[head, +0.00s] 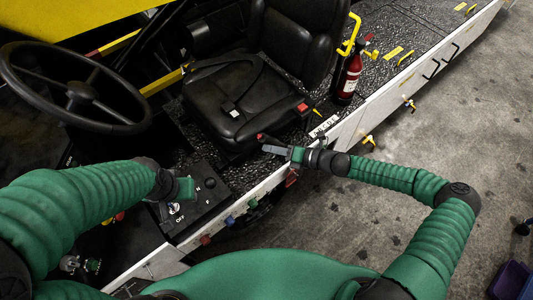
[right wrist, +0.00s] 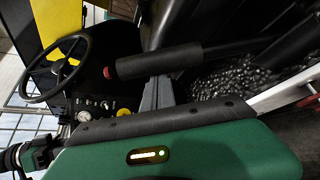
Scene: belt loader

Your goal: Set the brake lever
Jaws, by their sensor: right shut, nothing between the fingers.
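The brake lever (right wrist: 160,61) has a black grip with a red button at its end, and it crosses the upper middle of the right wrist view. In the head view its red tip (head: 261,136) shows beside the seat, and the rest of it is hard to make out. My right gripper (head: 270,149) is shut and empty right by the lever. In the right wrist view its grey fingers (right wrist: 157,92) meet the lever's lower edge; I cannot tell if they touch it. My left gripper (head: 185,188) is over the control panel, and its jaws are unclear.
The steering wheel (head: 80,88) is at the left and the black seat (head: 235,105) is in the middle. A red fire extinguisher (head: 348,79) stands right of the seat. The control panel (head: 205,195) has knobs and switches. The concrete floor at the right is mostly clear.

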